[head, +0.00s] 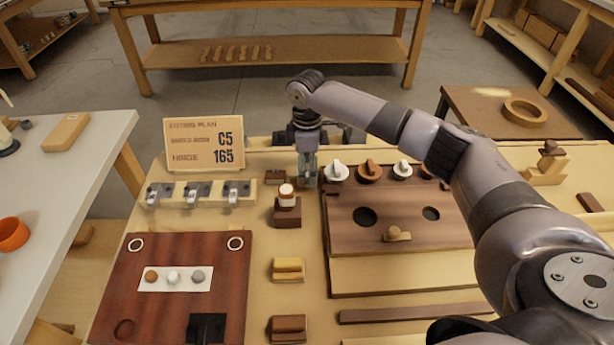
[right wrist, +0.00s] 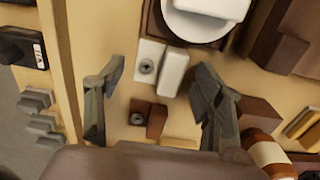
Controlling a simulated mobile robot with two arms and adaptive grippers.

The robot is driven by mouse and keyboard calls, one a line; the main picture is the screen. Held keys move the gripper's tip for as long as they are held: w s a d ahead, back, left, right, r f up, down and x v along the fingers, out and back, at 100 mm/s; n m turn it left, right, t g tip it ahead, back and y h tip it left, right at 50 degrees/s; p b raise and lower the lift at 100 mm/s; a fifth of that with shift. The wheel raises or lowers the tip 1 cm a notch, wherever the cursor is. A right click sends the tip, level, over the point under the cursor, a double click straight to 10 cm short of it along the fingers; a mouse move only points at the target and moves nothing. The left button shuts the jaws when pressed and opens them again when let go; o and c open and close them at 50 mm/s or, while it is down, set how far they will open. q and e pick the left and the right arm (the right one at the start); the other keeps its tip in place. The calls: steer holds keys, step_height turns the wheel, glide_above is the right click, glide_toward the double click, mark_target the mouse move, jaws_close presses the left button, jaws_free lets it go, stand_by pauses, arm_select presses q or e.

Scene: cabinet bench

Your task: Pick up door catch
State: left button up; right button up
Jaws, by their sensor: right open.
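Two small two-part fittings that look like door catches lie side by side in the right wrist view. One is a pale plate with a screw and a white block (right wrist: 148,63). The other is a brown pair (right wrist: 137,112), which also shows in the head view (head: 275,177). My right gripper (head: 307,181) points down at the back of the bench, beside the brown pair. In the right wrist view its open fingers (right wrist: 157,72) stand on either side of the pale fitting, apart from it. In the head view the gripper hides that fitting. My left gripper is out of view.
A row of knobs (head: 369,171) stands just right of the gripper, above a brown door panel (head: 385,244). A stacked block with a red-and-white top (head: 287,195) is close in front. A sign (head: 204,143) and a hook rail (head: 190,201) are at left.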

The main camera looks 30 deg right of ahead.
steer(key=shift+f, duration=0.45)
steer(key=c, duration=0.9)
